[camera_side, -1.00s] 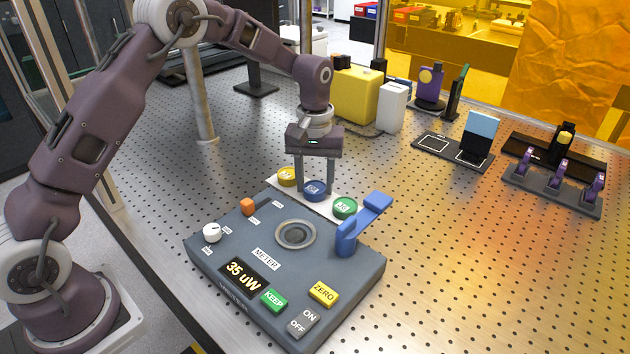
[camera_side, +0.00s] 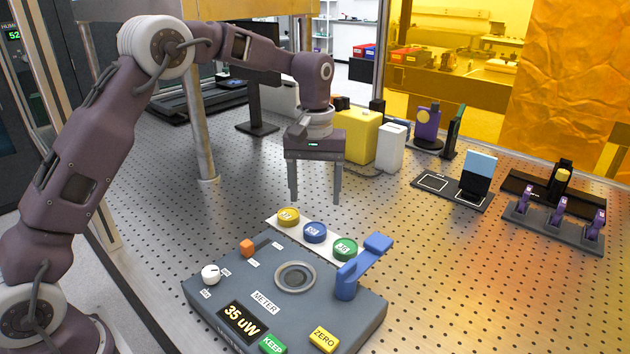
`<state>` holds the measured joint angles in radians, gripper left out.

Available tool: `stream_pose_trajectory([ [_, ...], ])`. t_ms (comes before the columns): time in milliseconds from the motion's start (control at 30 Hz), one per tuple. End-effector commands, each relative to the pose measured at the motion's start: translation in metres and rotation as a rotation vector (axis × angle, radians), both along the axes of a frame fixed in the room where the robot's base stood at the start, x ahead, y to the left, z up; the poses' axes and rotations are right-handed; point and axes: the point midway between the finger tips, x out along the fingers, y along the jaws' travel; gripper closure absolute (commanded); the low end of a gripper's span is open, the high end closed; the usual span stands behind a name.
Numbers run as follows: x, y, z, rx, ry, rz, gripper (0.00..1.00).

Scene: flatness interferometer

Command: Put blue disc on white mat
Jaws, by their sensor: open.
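The blue disc (camera_side: 315,232) lies on the white mat (camera_side: 278,226), between a yellow disc (camera_side: 288,217) and a green disc (camera_side: 345,248). The mat is a pale strip just behind the grey meter box. My gripper (camera_side: 315,202) is open and empty, with its two fingers pointing down. It hangs above and behind the blue disc, clear of it. Nothing covers the blue disc from this side.
The meter box (camera_side: 240,278) carries a knob, buttons, a round ring and a raised blue lever (camera_side: 362,265) at its right. A yellow block (camera_side: 357,135) and a white block (camera_side: 391,148) stand behind.

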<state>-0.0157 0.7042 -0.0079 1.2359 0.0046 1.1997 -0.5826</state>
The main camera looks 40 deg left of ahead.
Motion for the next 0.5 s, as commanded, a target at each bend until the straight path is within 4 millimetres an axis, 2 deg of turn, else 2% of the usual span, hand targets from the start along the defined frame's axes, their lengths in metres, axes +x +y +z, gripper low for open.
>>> stream_pose_trajectory([
  [33, 0.001, 0.000, 0.012, 0.000, -0.004, 0.000, 0.33],
  [133, 0.001, 0.000, 0.029, 0.000, -0.002, 0.000, 0.33],
  [233, 0.000, 0.000, 0.038, 0.000, 0.000, -0.001, 0.33],
  [433, -0.002, 0.000, 0.042, 0.000, -0.001, -0.003, 0.33],
  [500, -0.010, -0.001, 0.055, 0.000, -0.019, -0.022, 0.33],
])
